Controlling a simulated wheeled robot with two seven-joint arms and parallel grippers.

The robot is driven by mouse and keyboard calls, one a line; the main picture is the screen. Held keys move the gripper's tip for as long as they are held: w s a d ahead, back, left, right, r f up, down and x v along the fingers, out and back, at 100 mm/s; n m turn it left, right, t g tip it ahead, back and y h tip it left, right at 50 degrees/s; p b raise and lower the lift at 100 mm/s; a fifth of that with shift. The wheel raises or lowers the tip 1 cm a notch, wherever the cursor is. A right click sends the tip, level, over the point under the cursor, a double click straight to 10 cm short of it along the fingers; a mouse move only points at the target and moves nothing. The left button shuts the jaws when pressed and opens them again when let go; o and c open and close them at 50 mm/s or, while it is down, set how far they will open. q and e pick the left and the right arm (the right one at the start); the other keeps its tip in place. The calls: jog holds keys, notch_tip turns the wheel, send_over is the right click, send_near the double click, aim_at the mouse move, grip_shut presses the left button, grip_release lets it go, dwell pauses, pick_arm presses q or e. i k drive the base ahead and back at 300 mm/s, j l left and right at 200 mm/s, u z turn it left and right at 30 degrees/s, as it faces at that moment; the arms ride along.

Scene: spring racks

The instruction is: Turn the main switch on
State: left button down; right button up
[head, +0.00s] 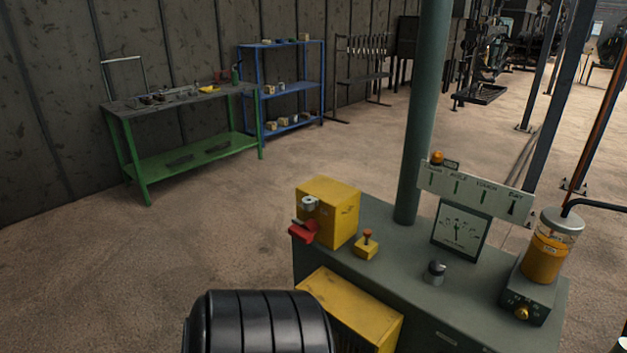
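A yellow box (339,208) stands on the left end of a grey machine cabinet (400,270) in the head view. Its left face carries a grey round hub and a red handle (303,231) that sticks out low toward the left. This looks like the main switch; I see no readable label on it. Neither of my grippers is in view.
The cabinet also bears a black knob (434,273), a dial gauge (460,230), a labelled plate (475,191) and an orange-filled jar (546,254). A green post (421,130) rises behind. A black ribbed cylinder (258,325) fills the bottom foreground. Floor to the left is clear.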

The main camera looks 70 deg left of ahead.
aim_at(304, 233)
jog(key=u, duration=2.45)
